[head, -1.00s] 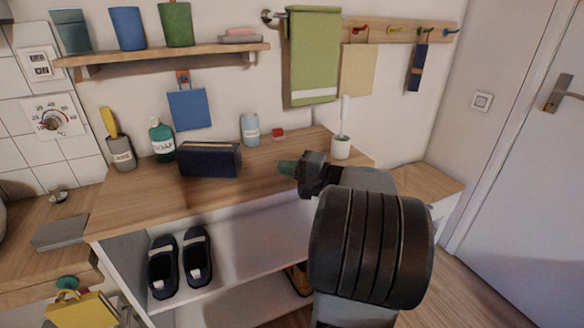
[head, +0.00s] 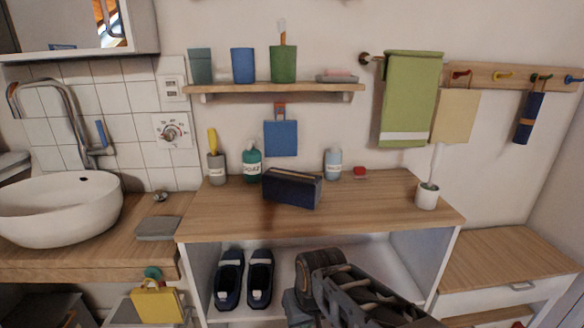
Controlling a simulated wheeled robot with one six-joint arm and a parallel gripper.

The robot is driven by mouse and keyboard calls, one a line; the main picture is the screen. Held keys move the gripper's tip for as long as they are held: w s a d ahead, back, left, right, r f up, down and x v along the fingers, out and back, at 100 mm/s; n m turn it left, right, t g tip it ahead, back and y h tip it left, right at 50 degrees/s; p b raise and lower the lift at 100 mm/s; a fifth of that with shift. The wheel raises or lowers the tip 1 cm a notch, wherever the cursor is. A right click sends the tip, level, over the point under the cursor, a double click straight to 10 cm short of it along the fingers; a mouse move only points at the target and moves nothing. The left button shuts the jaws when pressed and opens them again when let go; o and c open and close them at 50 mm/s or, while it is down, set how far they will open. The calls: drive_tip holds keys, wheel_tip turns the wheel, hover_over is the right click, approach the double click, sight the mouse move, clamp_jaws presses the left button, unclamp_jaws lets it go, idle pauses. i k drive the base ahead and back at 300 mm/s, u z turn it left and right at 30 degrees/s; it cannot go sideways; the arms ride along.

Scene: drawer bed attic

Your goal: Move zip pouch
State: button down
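A dark navy, box-shaped pouch (head: 291,190) with a pale line along its top stands on the wooden counter (head: 350,212), near its middle. It looks like the zip pouch. It stands upright, slightly angled, with nothing touching it that I can see. Part of my dark arm shows low in the view, in front of the shelf under the counter and apart from the pouch. My gripper's fingers do not show.
Behind the pouch stand a soap bottle (head: 251,163), a grey cup (head: 216,168) and a pale bottle (head: 333,163). A brush holder (head: 427,196) stands at the counter's right end. Dark shoes (head: 229,280) sit below. The counter's front strip is clear.

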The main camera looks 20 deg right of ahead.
sight(297, 189)
drive_tip(key=u, duration=1)
drive_tip(key=i, duration=0.4)
drive_tip(key=z, duration=1.15)
